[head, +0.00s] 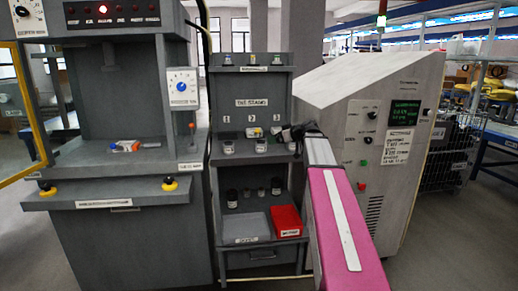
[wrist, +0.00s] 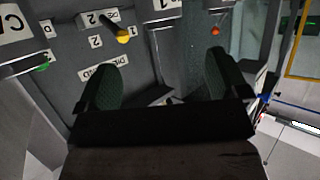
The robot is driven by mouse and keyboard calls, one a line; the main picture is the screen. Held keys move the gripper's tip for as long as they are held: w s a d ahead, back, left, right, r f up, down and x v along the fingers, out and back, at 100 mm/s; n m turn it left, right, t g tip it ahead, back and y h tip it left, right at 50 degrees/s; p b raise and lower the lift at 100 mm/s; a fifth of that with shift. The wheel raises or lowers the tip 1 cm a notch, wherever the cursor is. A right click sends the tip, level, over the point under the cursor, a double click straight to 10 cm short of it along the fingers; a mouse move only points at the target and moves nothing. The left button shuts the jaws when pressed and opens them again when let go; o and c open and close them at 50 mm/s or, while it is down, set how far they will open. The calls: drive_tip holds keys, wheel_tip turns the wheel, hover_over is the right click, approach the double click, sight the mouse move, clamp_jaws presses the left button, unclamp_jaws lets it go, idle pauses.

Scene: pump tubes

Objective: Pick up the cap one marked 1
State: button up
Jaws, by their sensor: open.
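Three small pieces with coloured tops stand on the top shelf of the grey stand. In the head view, the left one (head: 228,59) is too small to read.
The stand's middle shelf holds glass-like containers (head: 261,145). Dark bottles (head: 232,198), a grey tray (head: 245,228) and a red bin (head: 288,221) are lower. A grey press station (head: 120,165) stands left and a sloped control cabinet (head: 390,130) right, both close to the stand.

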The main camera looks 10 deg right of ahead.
sight(261, 141)
drive_tip(key=x, duration=1)
drive_tip(key=shift+a, duration=0.1)
drive_tip(key=shift+r, duration=0.1)
drive_tip(key=c, duration=1.2)
